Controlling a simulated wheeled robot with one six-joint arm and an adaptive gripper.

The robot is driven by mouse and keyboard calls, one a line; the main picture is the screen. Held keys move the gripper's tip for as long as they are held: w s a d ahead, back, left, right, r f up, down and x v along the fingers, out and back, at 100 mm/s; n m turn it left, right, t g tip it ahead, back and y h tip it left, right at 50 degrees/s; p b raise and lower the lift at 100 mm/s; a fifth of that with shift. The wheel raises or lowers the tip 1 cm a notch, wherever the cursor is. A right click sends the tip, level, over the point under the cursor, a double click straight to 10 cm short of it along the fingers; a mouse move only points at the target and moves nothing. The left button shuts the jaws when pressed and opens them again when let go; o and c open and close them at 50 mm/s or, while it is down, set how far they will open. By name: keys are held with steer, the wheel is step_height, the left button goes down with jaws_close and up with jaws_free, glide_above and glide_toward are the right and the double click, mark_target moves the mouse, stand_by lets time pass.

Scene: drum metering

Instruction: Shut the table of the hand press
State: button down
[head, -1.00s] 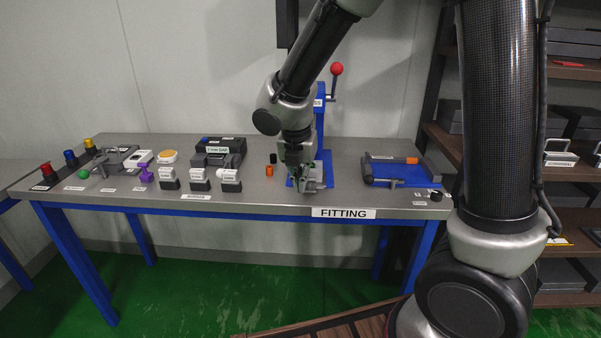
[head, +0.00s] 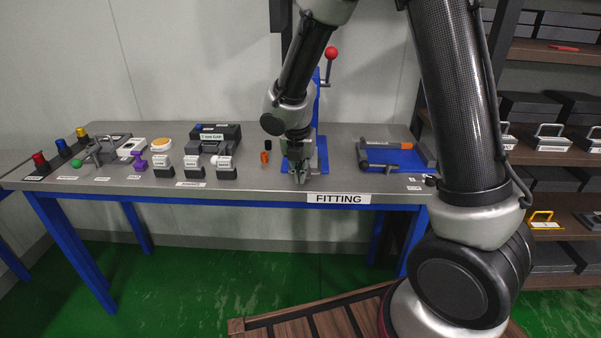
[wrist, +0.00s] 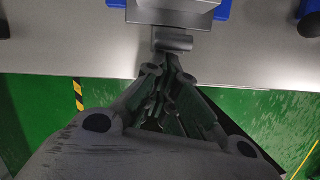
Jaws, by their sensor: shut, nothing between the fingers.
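The hand press stands on the bench with a blue column (head: 316,95) and a red-balled lever (head: 331,53). Its blue base (head: 322,166) is partly behind my arm. My gripper (head: 301,180) is in front of the press. In the wrist view my gripper (wrist: 166,66) is shut and empty, its tips just in front of the handle. I cannot tell if they touch it.
The grey bench (head: 260,187) has a FITTING label on its front edge. A black and an orange cylinder (head: 265,157) stand left of the press. A blue tray with a clamp-like tool (head: 370,153) lies to the right. Several labelled blocks and knobs fill the left side.

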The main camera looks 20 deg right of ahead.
steer(key=w+d, duration=0.1)
steer(key=w, duration=0.2)
steer(key=w+d, duration=0.1)
steer(key=w, duration=0.2)
steer(key=w+d, duration=0.1)
steer(key=w, duration=0.3)
steer(key=shift+w+d, duration=0.1)
steer(key=shift+d, duration=0.05)
steer(key=shift+w+d, duration=0.1)
steer(key=shift+w, duration=0.25)
steer(key=shift+r, duration=0.1)
